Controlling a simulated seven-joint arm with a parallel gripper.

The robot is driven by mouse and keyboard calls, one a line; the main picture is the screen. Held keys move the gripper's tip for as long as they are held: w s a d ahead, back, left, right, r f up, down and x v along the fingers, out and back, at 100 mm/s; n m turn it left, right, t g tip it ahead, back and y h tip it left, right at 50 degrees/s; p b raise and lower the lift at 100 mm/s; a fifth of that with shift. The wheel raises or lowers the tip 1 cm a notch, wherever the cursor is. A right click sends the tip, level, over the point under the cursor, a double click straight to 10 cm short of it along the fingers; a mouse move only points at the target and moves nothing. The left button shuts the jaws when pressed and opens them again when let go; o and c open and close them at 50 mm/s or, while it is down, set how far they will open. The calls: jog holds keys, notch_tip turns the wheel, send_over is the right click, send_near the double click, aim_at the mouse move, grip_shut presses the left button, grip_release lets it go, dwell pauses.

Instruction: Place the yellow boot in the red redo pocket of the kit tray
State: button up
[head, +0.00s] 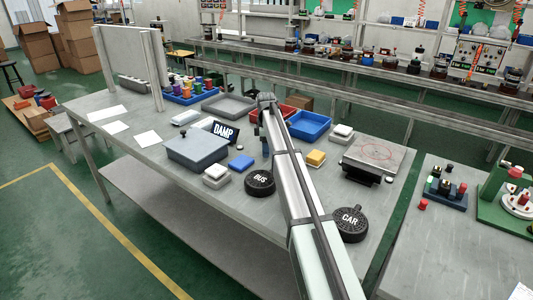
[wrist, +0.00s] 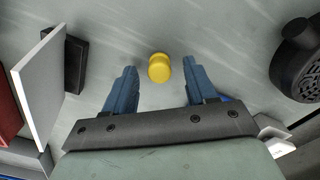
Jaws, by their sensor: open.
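The yellow boot (wrist: 159,68) is a small rounded yellow piece on the grey bench top in the wrist view. My gripper (wrist: 158,78) is open, its two blue fingers spread wide with the boot centred between and a little beyond their tips, apart from both. In the head view my gripper (head: 265,146) is low over the bench, mostly covered by my arm; I cannot make out the boot there. A red pocket (head: 286,111) shows behind my arm, between a grey tray (head: 228,97) and a blue bin (head: 309,134); part of it is hidden.
The DAMP sign (head: 224,132) stands left of my gripper; its pale panel shows in the wrist view (wrist: 42,97). A black BUS disc (head: 260,183) and a blue block (head: 241,163) lie nearby. A grey lidded box (head: 198,152) stands left. Bench around the boot is clear.

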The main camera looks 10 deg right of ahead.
jog(key=shift+f, duration=0.15)
grip_shut()
dwell(0.4)
